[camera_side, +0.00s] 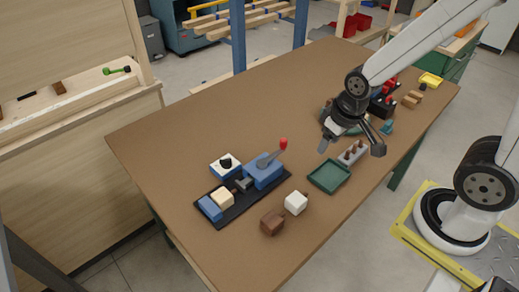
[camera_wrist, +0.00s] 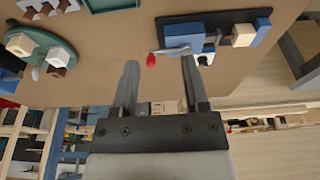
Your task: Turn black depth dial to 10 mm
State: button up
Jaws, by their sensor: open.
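A green tray (camera_side: 329,177) and a grey holder with brown pegs (camera_side: 352,152) are near my gripper. A white block (camera_side: 296,203) and a brown block (camera_side: 271,222) stand near the front edge. The table's left part is clear.

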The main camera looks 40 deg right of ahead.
jog(key=w+a+f+n+g, duration=0.1)
jog(key=w+a+n, duration=0.1)
jog(key=w, duration=0.6)
jog(key=w+a+f+n, duration=0.1)
jog(key=w+a+n, duration=0.15)
jog(key=w, duration=0.45)
jog(key=n+g, duration=0.2)
jog(key=n, duration=0.3)
send_over(227, 159)
jog(key=f, duration=0.7)
jog(key=shift+s+d, duration=0.25)
jog(key=shift+s, duration=0.05)
jog(key=shift+w+a+f+n, duration=0.25)
jog(key=shift+w+a+f, duration=0.05)
jog(key=shift+w+f, duration=0.05)
jog(key=shift+f, duration=3.9)
grip_shut()
